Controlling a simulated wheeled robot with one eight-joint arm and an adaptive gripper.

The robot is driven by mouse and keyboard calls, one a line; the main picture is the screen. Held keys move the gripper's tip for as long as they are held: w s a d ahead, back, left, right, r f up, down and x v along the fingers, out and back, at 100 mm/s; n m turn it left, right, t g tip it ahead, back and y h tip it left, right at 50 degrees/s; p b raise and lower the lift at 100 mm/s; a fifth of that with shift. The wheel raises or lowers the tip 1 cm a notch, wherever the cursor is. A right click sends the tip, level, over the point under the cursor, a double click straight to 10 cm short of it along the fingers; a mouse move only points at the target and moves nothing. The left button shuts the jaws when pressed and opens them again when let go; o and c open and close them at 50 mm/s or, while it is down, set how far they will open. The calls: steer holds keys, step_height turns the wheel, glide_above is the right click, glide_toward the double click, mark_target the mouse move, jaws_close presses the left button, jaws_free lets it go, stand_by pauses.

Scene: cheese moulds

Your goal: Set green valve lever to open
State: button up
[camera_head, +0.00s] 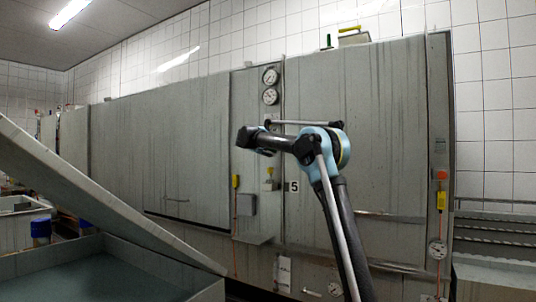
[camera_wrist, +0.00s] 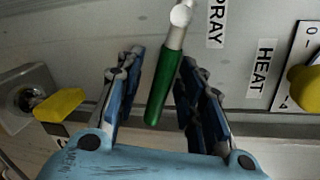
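The green valve lever (camera_wrist: 164,88) is in the middle of the wrist view. It is a green sleeve on a metal rod that runs up to a round pale pivot (camera_wrist: 181,15), and it leans slightly. My gripper (camera_wrist: 160,62) is open, with one finger on each side of the lever. A gap shows on the left; the right finger is very close, and I cannot tell whether it touches. In the head view my gripper (camera_head: 246,138) is in front of the grey cabinet's panel, and the lever there is not clearly visible.
Labels "SPRAY" (camera_wrist: 215,22) and "HEAT" (camera_wrist: 261,68) are beside the lever. A yellow knob (camera_wrist: 306,82) is at right and a yellow handle (camera_wrist: 58,105) at left. The grey cabinet (camera_head: 160,150) fills the back; a slanted grey lid (camera_head: 100,195) is at front left.

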steer(key=v, duration=1.2)
steer(key=shift+w, duration=0.1)
